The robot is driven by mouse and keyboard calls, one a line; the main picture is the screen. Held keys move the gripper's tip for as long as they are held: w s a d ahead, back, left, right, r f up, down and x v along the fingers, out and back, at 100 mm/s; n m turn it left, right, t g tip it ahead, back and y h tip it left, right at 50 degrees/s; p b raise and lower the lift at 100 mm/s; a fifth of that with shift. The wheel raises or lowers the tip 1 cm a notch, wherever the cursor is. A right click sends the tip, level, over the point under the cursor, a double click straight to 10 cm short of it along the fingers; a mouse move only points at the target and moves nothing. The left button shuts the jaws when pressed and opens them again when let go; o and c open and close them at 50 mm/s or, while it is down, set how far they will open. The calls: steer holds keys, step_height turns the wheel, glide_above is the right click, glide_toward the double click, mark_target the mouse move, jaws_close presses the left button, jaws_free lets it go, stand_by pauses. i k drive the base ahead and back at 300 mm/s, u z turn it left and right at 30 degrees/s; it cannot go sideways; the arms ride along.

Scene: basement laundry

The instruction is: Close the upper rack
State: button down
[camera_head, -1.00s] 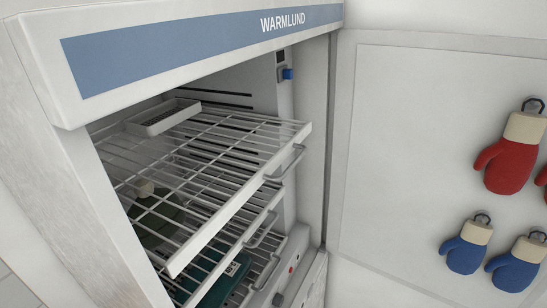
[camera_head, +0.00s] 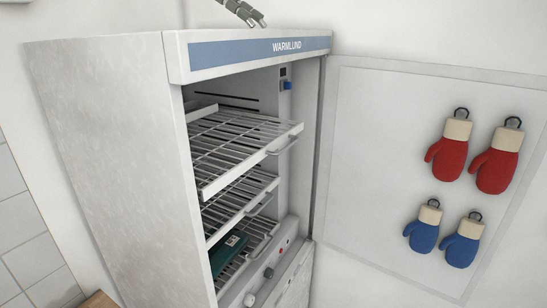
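The upper rack (camera_head: 238,139) is a white wire shelf in the open cabinet marked WARMLUND (camera_head: 178,60). It sticks out past the racks below it, with a wire handle (camera_head: 285,145) on its front edge. A grey jointed piece that looks like the tip of my gripper (camera_head: 256,19) shows at the top edge of the view, above the cabinet top in the picture. It is apart from the rack and most of it is out of frame. I cannot tell whether it is open or shut.
A small white tray (camera_head: 201,112) sits at the back left of the upper rack. Lower racks (camera_head: 240,200) hold a dark green item (camera_head: 228,250). The cabinet door (camera_head: 385,130) stands open at right, with red mitts (camera_head: 447,152) and blue mitts (camera_head: 424,228) hanging on it.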

mark_target(214, 186)
steer(key=z, duration=0.2)
steer(key=i, duration=1.15)
steer(key=z, duration=0.1)
